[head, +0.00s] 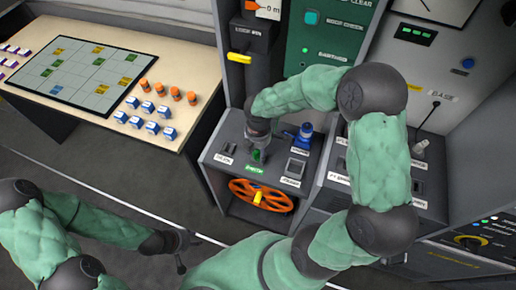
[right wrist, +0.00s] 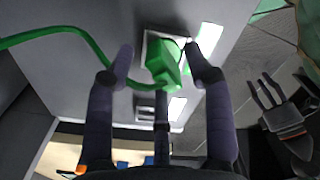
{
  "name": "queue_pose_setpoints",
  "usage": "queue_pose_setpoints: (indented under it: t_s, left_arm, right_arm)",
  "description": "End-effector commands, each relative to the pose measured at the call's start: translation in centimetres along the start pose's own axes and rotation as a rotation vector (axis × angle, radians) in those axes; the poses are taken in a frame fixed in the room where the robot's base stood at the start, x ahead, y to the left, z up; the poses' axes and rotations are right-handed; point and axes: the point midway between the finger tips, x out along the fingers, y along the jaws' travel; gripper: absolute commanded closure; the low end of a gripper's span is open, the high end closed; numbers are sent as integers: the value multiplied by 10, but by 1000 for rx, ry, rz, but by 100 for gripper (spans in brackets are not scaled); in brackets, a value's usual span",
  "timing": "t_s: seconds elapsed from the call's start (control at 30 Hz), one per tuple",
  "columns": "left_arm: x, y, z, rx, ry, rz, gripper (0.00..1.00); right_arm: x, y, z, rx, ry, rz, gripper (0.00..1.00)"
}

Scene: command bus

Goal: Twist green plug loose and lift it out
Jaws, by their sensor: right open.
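The green plug (head: 257,156) sits in a socket on the grey sloped panel, above a green label. In the right wrist view the plug (right wrist: 165,62) is a green block in a pale square socket plate, with a green cable running off to the left. My right gripper (head: 259,138) is over the plug. Its fingers (right wrist: 158,55) are spread on either side of the plug, with visible gaps. My left gripper (head: 183,252) is empty and low above the floor; it also shows, fingers apart, in the right wrist view (right wrist: 266,92).
A blue plug (head: 303,134) stands right of the green one. An orange wheel (head: 262,196) is below the panel. Left is a table (head: 190,72) with orange pegs and blue-white blocks. A console with a grey plug (head: 420,145) stands right. The floor (head: 120,180) is clear.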

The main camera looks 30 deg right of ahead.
Motion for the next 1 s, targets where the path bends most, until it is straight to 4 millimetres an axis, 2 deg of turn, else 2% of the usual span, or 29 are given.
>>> queue_pose_setpoints:
  t_s: [0.1, 0.13, 0.3, 0.6, 1.0]
  left_arm:
    - [0, 0, 0, 0, 0, 0, 60]
    - [0, 0, 0, 0, 0, 0, 60]
    - [0, 0, 0, 0, 0, 0, 60]
    - [-2, 1, 0, 0, 0, 0, 60]
    - [-19, 7, 1, 0, 0, 0, 60]
  right_arm:
    - [0, 0, 0, 0, 0, 0, 47]
    - [0, 0, 0, 0, 0, 0, 53]
    - [0, 0, 0, 0, 0, 0, 100]
    - [-1, 0, 0, -15, 0, 0, 100]
    - [-2, 0, -1, -198, 0, 0, 100]
